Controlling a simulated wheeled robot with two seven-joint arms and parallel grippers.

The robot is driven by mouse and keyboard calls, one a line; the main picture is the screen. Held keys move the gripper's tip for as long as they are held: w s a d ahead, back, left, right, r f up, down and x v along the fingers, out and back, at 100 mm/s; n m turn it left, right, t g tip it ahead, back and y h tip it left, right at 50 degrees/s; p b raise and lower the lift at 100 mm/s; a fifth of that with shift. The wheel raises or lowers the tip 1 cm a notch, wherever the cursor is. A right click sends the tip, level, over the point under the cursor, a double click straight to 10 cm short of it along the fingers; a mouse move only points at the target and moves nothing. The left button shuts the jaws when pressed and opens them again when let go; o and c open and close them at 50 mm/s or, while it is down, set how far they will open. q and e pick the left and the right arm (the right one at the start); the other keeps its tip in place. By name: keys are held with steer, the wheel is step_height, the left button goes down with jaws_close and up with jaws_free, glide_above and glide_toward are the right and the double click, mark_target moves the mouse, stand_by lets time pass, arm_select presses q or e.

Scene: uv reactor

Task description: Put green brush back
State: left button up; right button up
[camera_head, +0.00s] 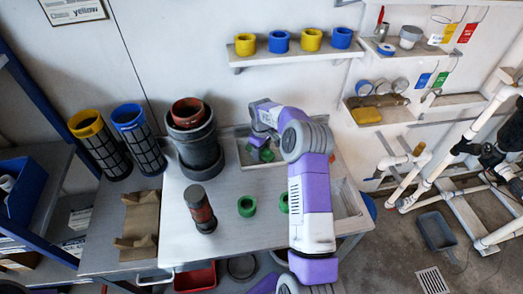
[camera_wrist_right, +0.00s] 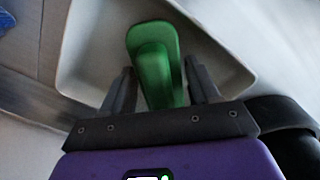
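The green brush (camera_wrist_right: 157,62) lies between the two fingers of my right gripper (camera_wrist_right: 160,84) in the right wrist view. The fingers flank it closely on both sides and appear shut on it. Behind it is a pale, shallow tray (camera_wrist_right: 82,62), blurred. In the head view my right gripper (camera_head: 261,146) is over the tray (camera_head: 242,158) at the back of the metal table, with green of the brush (camera_head: 266,155) showing beneath it. The wrist hides part of the brush.
On the table (camera_head: 235,235) stand a dark pipe stack (camera_head: 196,150), a dark red-brown cylinder (camera_head: 201,210) and a green ring (camera_head: 247,206). Yellow-topped (camera_head: 97,142) and blue-topped (camera_head: 138,140) mesh cylinders stand left. A wall shelf (camera_head: 290,58) holds yellow and blue rings.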

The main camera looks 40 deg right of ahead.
steer(key=shift+o, duration=0.5)
steer(key=shift+r, duration=0.15)
step_height(320, 180, up, 8)
steer(key=shift+f+p, duration=0.2)
steer(key=shift+p, duration=0.7)
steer(key=shift+s, duration=0.1)
